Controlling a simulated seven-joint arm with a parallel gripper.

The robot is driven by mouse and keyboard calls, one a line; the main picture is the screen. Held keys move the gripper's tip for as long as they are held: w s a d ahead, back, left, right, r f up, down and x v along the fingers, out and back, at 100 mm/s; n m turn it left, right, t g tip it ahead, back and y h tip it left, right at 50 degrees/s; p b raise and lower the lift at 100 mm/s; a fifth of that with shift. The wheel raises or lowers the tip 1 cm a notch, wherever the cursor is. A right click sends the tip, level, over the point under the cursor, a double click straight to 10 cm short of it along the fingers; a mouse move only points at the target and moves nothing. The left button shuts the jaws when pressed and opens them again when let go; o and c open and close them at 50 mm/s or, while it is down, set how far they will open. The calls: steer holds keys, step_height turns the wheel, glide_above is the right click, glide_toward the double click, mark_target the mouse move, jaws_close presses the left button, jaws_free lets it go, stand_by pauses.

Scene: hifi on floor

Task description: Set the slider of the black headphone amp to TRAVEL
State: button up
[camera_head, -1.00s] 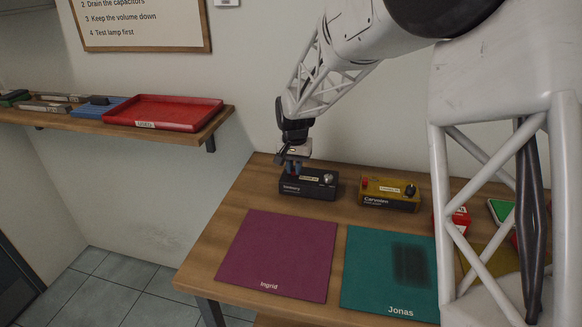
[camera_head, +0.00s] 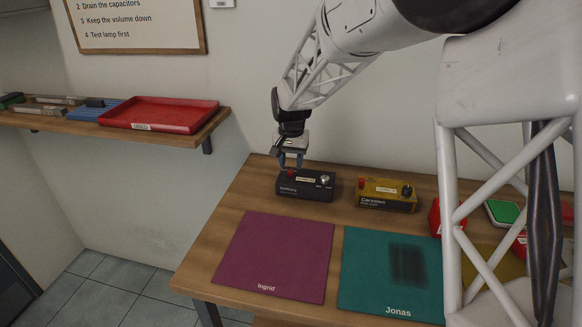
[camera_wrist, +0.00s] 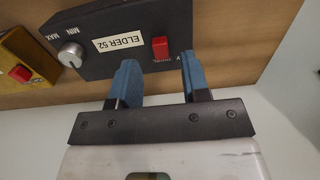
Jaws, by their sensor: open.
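The black headphone amp (camera_head: 305,187) stands at the back left of the wooden table. In the wrist view the amp (camera_wrist: 105,30) appears upside down, with a silver knob (camera_wrist: 70,54), a white label (camera_wrist: 119,40) and a red slider cap (camera_wrist: 160,47). Lettering beside the slider is partly hidden by a finger, so I cannot tell its setting. My gripper (camera_head: 291,160) is just above the amp's left part. In the wrist view its blue fingers (camera_wrist: 158,62) are apart, with the red cap beyond and between their tips; nothing is held.
A yellow Carvolen box (camera_head: 386,195) with a red part and dark knob stands right of the amp. A purple Ingrid mat (camera_head: 275,255) and teal Jonas mat (camera_head: 370,290) lie in front. A shelf at left holds a red tray (camera_head: 160,115).

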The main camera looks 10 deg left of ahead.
mark_target(292, 171)
steer(key=shift+r, duration=2.45)
steer(key=shift+d, duration=0.1)
steer(key=shift+s+d+r, duration=0.15)
steer(key=shift+d+r, duration=0.05)
steer(key=shift+d, duration=0.05)
steer(key=s+d+r+t, duration=0.1)
steer(key=s+d+r, duration=0.3)
steer(key=s+d, duration=0.55)
steer(key=s+d+r, duration=0.4)
steer(key=s+d, duration=0.3)
steer(key=d, duration=0.5)
steer(key=s+d+f, duration=0.1)
steer(key=s+d, duration=0.3)
steer(key=s, duration=0.4)
steer(key=s+d+f+t, duration=0.1)
steer(key=s+d, duration=0.4)
steer(key=s, duration=0.2)
steer(key=s+d+f, duration=0.2)
steer(key=s+d, duration=0.2)
steer(key=s, duration=0.4)
steer(key=shift+s+d+t, duration=0.3)
steer(key=shift+s, duration=0.05)
